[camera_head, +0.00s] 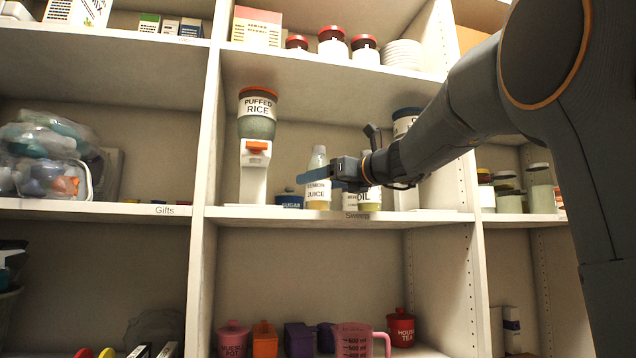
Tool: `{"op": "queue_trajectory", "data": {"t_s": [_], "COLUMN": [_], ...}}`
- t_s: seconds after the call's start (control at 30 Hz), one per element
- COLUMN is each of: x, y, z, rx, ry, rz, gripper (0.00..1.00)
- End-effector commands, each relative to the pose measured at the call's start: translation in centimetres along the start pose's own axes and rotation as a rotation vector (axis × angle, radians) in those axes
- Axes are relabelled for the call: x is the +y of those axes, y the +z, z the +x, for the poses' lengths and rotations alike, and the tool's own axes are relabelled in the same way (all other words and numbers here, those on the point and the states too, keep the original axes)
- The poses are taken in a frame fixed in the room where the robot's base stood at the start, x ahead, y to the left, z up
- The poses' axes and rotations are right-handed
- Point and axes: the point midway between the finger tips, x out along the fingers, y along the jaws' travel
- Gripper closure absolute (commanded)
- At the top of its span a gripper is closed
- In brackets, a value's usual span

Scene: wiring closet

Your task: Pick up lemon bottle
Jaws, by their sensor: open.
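The lemon juice bottle (317,194), with a pale cap and a white label, stands upright on the middle shelf. My gripper (312,174) is open and reaches in from the right at the height of the bottle's upper part. One finger crosses in front of the bottle just above its label and hides part of it. I cannot tell whether the gripper touches the bottle or only overlaps it in this view.
An oil bottle (370,196) stands close on the right, partly behind my gripper. A blue sugar container (289,202) is close on the left. A puffed rice dispenser (255,130) stands farther left. The shelf's front edge (270,215) runs below, with upright dividers on both sides.

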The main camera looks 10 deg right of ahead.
Motion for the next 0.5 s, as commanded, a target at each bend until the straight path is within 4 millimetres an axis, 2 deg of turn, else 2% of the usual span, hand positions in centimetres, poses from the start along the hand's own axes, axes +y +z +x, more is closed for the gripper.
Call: {"op": "queue_trajectory", "data": {"t_s": [0.3, 0.5], "x": [0.7, 0.6], "y": [-0.1, -0.2], "z": [4.2, 4.5], "rx": [0.001, 0.0], "ry": [0.002, 0.0], "rz": [0.0, -0.001], "gripper": [0.29, 0.29]}}
